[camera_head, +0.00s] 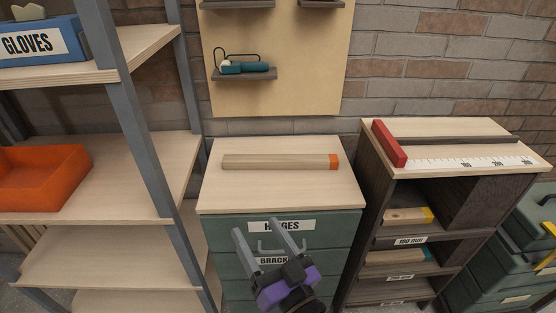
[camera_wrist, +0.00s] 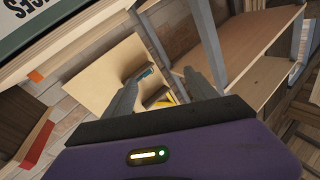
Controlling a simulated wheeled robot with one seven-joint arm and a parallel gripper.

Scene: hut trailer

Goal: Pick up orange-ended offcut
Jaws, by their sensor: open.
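The orange-ended offcut (camera_head: 277,162) is a long pale wooden piece with an orange right end. It lies flat across the light wooden top of the green drawer cabinet (camera_head: 280,190). My gripper (camera_head: 256,232) is open and empty in front of the cabinet's upper drawers, below and nearer than the offcut. In the wrist view my gripper (camera_wrist: 160,85) shows two spread grey fingers with nothing between them.
A shelf rack with an orange bin (camera_head: 44,178) and a blue gloves box (camera_head: 42,42) stands at left. At right is a shelf unit (camera_head: 450,130) with a red block (camera_head: 389,143), a scale and yellow-ended offcuts (camera_head: 408,215). A pegboard (camera_head: 270,100) hangs behind.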

